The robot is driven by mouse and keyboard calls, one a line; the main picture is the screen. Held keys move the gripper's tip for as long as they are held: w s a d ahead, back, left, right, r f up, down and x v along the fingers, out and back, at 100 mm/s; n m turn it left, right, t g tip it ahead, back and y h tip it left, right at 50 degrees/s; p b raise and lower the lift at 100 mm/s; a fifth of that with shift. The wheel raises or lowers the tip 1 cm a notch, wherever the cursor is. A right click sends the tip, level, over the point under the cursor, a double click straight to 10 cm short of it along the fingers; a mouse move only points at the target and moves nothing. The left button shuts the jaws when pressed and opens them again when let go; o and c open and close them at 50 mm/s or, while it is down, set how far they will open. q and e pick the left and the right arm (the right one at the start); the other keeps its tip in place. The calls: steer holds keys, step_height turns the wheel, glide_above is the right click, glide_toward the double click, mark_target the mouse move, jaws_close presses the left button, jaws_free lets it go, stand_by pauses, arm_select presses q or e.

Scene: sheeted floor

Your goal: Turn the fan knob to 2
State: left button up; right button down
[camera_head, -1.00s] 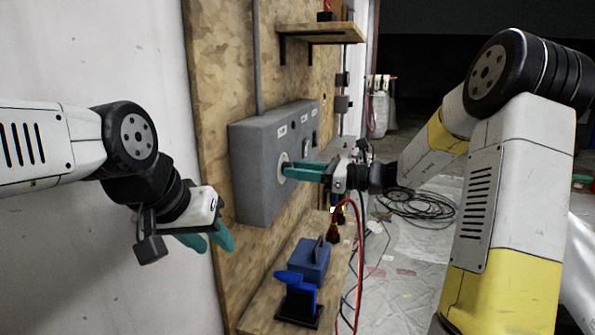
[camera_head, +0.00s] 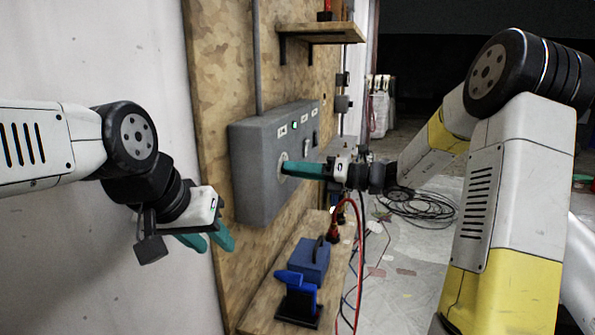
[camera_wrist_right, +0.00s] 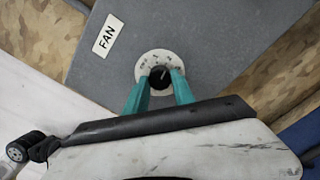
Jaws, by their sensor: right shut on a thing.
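The grey control box (camera_head: 258,175) is on the wooden wall panel. It carries a round pale dial (camera_wrist_right: 150,61) with small marks I cannot read. The black fan knob (camera_wrist_right: 160,73) sits at the dial's centre, next to a white FAN label (camera_wrist_right: 107,35). My right gripper (camera_head: 286,169) reaches the dial from the right, its teal fingers shut on the knob, one on each side. The knob's setting cannot be told. In the right wrist view the box looks tilted. My left gripper (camera_head: 218,241) hangs empty and open, left of and below the box.
A wooden shelf (camera_head: 322,33) is above the box. A lower wooden ledge (camera_head: 262,312) holds a blue case (camera_head: 309,258) and a blue tool on a black stand (camera_head: 298,309). A red cable (camera_head: 359,250) hangs beside it. Coiled black cable (camera_head: 418,208) lies on the sheeted floor.

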stand_by(0.3)
steer(key=c, duration=1.1)
jaws_free()
steer(key=shift+o, duration=0.2)
steer(key=v, duration=0.8)
